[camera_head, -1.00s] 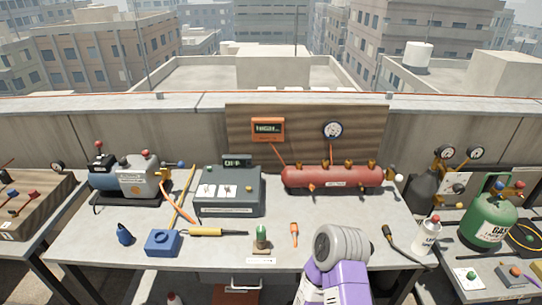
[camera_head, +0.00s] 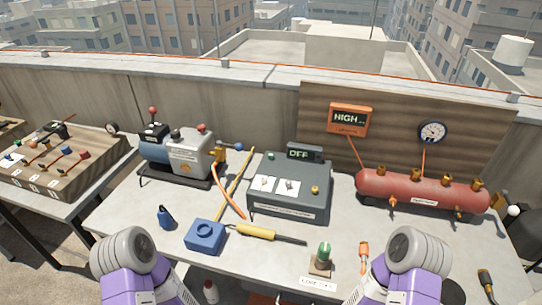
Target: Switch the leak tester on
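A grey box (camera_head: 262,212) with a sloped top stands in the middle of the table. Its small display (camera_head: 304,153) reads OFF. Two white panels with small switches (camera_head: 276,185) and a yellow knob (camera_head: 315,190) are on its top. Its front label is too small to read, so I cannot tell for sure that it is the leak tester. A blue block (camera_head: 205,236) and a yellow-handled probe (camera_head: 268,234) lie in front of it. My two purple arms show at the bottom left and bottom right, but neither gripper's fingers can be seen.
A grey and blue pump (camera_head: 185,160) stands left of the box. A red tank (camera_head: 425,190) stands right, below an orange display (camera_head: 348,120) reading HIGH and a round gauge (camera_head: 432,132). A small green-topped item (camera_head: 323,254) and an orange-handled tool (camera_head: 363,257) are near the front.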

